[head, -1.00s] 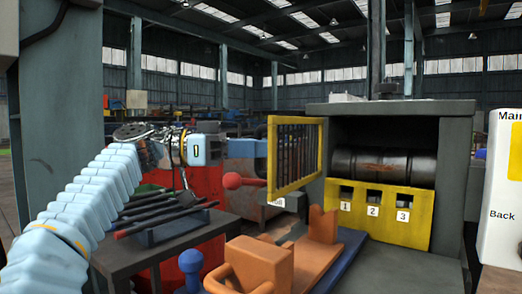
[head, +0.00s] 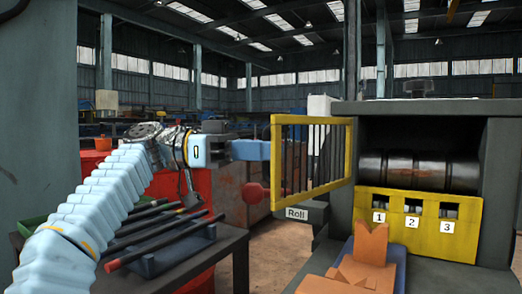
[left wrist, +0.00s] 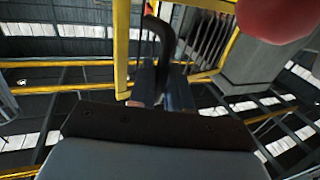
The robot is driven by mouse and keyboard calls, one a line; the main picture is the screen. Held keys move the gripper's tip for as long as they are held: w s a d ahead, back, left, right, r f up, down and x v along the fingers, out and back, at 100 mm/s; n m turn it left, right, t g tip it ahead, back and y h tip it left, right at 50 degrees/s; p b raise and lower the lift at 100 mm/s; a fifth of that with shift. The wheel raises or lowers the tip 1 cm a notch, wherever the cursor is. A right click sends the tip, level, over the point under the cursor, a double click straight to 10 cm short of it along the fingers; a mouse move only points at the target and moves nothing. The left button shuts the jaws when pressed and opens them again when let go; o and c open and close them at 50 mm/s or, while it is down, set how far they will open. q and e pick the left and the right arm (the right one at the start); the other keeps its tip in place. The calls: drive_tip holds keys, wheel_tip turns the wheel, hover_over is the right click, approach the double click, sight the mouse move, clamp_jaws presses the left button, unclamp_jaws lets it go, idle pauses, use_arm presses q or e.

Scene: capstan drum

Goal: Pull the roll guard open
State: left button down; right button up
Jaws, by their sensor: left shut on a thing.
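The roll guard (head: 312,178) is a yellow-framed gate with dark vertical bars. It stands swung out from the left side of the drum opening, leaving the dark drum (head: 420,171) uncovered. My left gripper (head: 264,150) is at the guard's free edge, at the end of my pale blue arm. It is shut on the guard's handle; the fingertips are hard to make out in the head view. In the left wrist view a black curved handle (left wrist: 165,35) runs to the fingers, with the guard's yellow frame (left wrist: 122,50) beside it. My right gripper is not in view.
A "Roll" label (head: 297,214) is under the guard. A yellow panel numbered 1 to 3 (head: 420,232) is below the drum. A rack of dark bars (head: 165,242) stands below my left arm.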

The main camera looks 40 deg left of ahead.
use_arm(q)
drive_tip(key=shift+w+r, duration=0.1)
drive_tip(key=shift+w, duration=0.05)
drive_tip(key=c, duration=1.2)
unclamp_jaws()
drive_tip(key=shift+w+d, duration=0.15)
drive_tip(key=shift+d, duration=0.05)
drive_tip(key=shift+p+v, duration=3.2)
drive_tip(key=shift+v, duration=3.8)
